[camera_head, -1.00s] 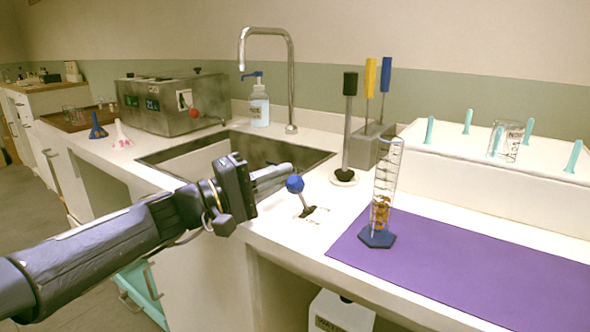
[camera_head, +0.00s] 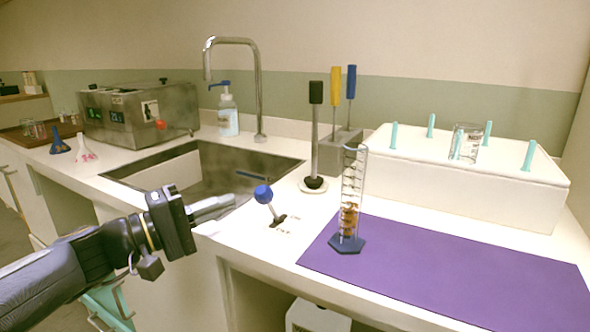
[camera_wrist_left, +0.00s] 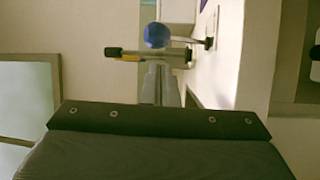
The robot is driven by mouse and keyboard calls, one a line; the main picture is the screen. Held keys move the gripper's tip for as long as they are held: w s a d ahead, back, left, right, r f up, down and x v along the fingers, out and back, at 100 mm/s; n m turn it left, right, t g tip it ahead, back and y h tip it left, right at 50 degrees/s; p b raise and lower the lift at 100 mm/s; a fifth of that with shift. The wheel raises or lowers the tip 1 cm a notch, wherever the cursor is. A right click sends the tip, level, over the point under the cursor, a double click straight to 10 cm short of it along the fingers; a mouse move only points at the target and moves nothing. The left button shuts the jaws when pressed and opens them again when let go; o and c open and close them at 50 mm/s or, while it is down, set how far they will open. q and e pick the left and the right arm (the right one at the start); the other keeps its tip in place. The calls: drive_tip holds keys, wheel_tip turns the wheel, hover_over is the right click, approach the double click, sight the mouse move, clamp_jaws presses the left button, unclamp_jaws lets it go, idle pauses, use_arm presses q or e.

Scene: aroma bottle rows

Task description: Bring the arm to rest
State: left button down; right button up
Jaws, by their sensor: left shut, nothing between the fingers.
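My left gripper (camera_head: 228,202) is shut and empty in the head view, at the front edge of the counter near the sink. Its fingers point right, toward a small lever with a blue ball knob (camera_head: 263,194), and appear apart from it. In the left wrist view the closed fingers (camera_wrist_left: 160,72) show below the blue knob (camera_wrist_left: 157,36). My right gripper is not in view.
The sink (camera_head: 200,172) lies behind the gripper. A measuring cylinder (camera_head: 350,205) with brown contents stands on a purple mat (camera_head: 450,270). A black-handled tool (camera_head: 315,130) stands upright behind the lever. A white rack (camera_head: 460,185) holds an upturned beaker (camera_head: 466,142).

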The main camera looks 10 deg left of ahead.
use_arm(q)
drive_tip(key=s+d+f+m+g+y, duration=0.35)
drive_tip(key=s+f+g+y, duration=0.2)
drive_tip(key=s+f, duration=0.9)
drive_tip(key=s+a+f+m+g+y, duration=0.1)
drive_tip(key=s+a+f+y, duration=0.2)
drive_tip(key=s+f, duration=0.15)
drive_tip(key=s+a+f+m+y, duration=0.1)
drive_tip(key=s+a+f+y, duration=0.1)
drive_tip(key=s+f+y, duration=0.3)
wheel_tip(320, 180, up, 28)
drive_tip(key=h+p, duration=0.2)
drive_tip(key=p, duration=2.7)
drive_tip(key=shift+w+a+r, duration=0.2)
drive_tip(key=shift+w, duration=0.25)
drive_tip(key=shift+h, duration=0.25)
